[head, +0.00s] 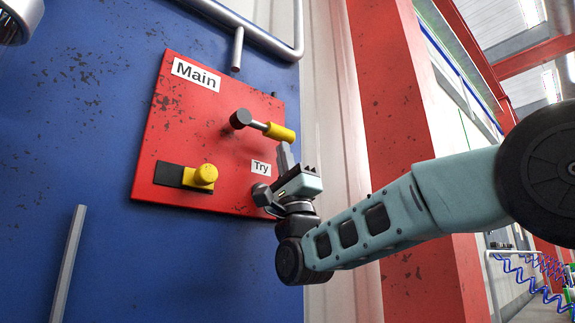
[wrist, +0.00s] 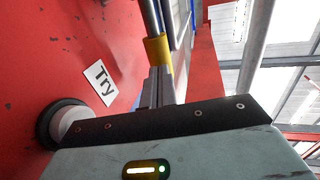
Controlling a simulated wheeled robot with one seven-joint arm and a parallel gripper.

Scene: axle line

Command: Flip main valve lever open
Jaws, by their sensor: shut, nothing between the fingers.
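The main valve lever has a dark grey round hub (head: 240,119) on the red panel marked Main. Its short metal arm points right and slightly down, ending in a yellow grip (head: 281,132). My gripper (head: 283,149) points up just below the yellow grip, its fingers shut and empty. In the wrist view the yellow grip (wrist: 157,49) lies straight ahead of the grey fingers (wrist: 158,88). I cannot tell whether the fingertips touch it. The hub is not clearly visible in the wrist view.
The red panel (head: 190,130) sits on a blue wall. A yellow knob (head: 206,175) is at its lower left. A round button (wrist: 70,120) beside the Try label (wrist: 99,84) is close to my gripper. A grey rail (head: 238,45) runs above; a red post (head: 385,100) stands right.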

